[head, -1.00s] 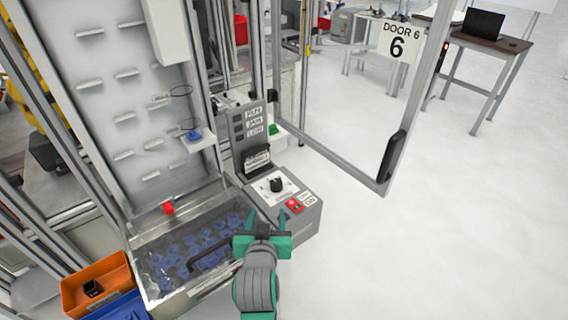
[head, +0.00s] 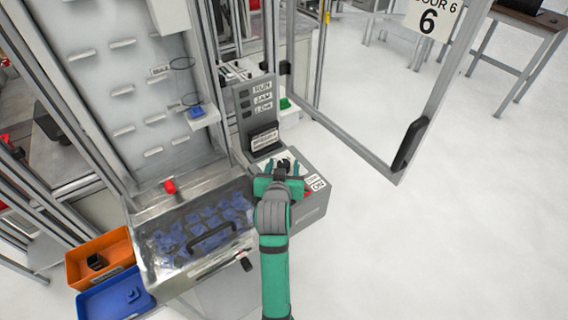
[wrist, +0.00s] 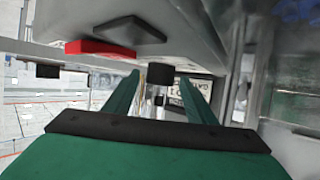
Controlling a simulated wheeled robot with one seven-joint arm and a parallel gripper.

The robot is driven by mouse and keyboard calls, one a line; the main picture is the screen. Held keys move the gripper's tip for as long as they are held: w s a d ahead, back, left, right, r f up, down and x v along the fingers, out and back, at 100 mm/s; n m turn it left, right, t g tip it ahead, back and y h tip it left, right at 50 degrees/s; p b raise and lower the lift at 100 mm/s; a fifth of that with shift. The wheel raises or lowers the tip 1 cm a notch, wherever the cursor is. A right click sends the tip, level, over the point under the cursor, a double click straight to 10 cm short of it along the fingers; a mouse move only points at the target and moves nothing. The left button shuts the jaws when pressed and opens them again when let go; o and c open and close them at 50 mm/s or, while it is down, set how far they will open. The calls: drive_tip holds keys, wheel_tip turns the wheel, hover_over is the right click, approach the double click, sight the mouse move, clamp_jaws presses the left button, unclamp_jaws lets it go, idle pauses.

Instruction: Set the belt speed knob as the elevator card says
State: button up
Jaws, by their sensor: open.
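The grey control box carries a white dial plate with a dark knob (head: 285,162), partly hidden by my gripper. My gripper (head: 282,168) is open, its two green fingers over the dial plate, one on each side of the knob. In the wrist view, a dark block, seemingly the knob (wrist: 159,73), shows between and beyond the fingertips (wrist: 160,84); contact cannot be told. A printed card (head: 265,141) stands in a black holder behind the dial; its text is too small to read. It seems to show in the wrist view (wrist: 194,88).
A red switch (wrist: 100,48) sits beside the dial. A clear-lidded hopper of blue parts (head: 200,228) stands left, with an orange bin (head: 120,250) and a blue bin (head: 135,297). An open door frame (head: 408,150) stands right.

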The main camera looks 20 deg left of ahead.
drive_tip(key=shift+w+a+f, duration=0.15)
drive_tip(key=shift+w+f, duration=0.15)
drive_tip(key=shift+w, duration=0.35)
drive_tip(key=shift+c, duration=0.6)
drive_tip(key=c, duration=0.9)
